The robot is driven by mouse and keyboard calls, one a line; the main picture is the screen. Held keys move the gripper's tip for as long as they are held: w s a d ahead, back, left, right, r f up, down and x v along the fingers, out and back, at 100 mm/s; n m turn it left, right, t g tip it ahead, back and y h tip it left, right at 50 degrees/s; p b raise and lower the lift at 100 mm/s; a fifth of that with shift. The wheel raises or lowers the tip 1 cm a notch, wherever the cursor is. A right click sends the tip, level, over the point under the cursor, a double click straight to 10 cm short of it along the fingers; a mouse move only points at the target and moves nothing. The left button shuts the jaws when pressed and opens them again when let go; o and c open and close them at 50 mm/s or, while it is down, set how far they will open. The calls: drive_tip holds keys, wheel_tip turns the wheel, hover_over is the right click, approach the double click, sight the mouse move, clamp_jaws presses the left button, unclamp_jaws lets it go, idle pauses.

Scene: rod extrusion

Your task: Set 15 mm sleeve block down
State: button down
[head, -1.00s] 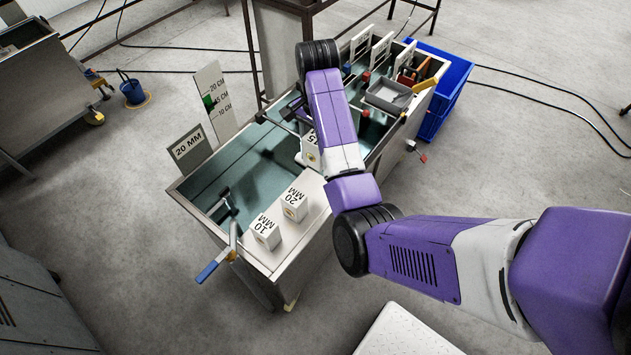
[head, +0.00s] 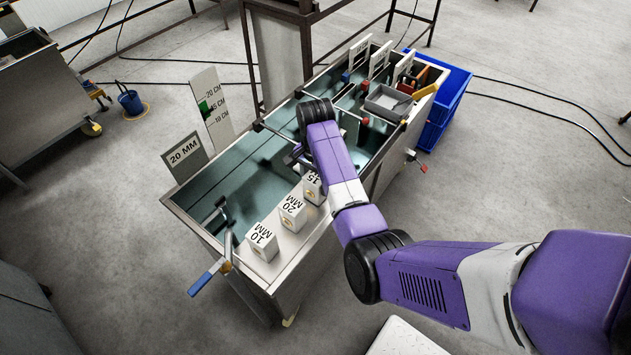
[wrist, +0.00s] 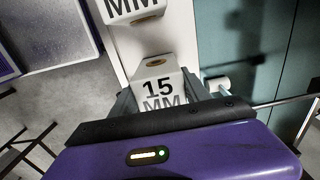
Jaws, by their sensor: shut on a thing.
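The 15 mm sleeve block (head: 314,188) is a white cube with black lettering and a brass-coloured hole, at the end of a row with the other blocks. In the wrist view the block (wrist: 158,86) sits between the fingers of my gripper (wrist: 165,100), which is shut on it. The block is over or on the pale ledge (head: 290,243) along the near side of the tank; I cannot tell whether its base touches. My arm partly covers it in the head view. The 20 mm block (head: 291,213) and the 10 mm block (head: 261,241) stand on the ledge beside it.
The teal tank (head: 235,195) lies beside the ledge. A blue-handled lever (head: 207,281) sticks out at the near corner. A 20 MM sign (head: 187,153) and a height scale board (head: 211,108) stand on the left side. A grey tray (head: 388,101) sits at the far end.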

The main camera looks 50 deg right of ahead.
drive_tip(key=shift+f, duration=0.1)
drive_tip(key=c, duration=0.5)
unclamp_jaws()
wheel_tip(320, 180, up, 12)
drive_tip(key=shift+r+p, duration=0.15)
drive_tip(key=shift+p, duration=0.9)
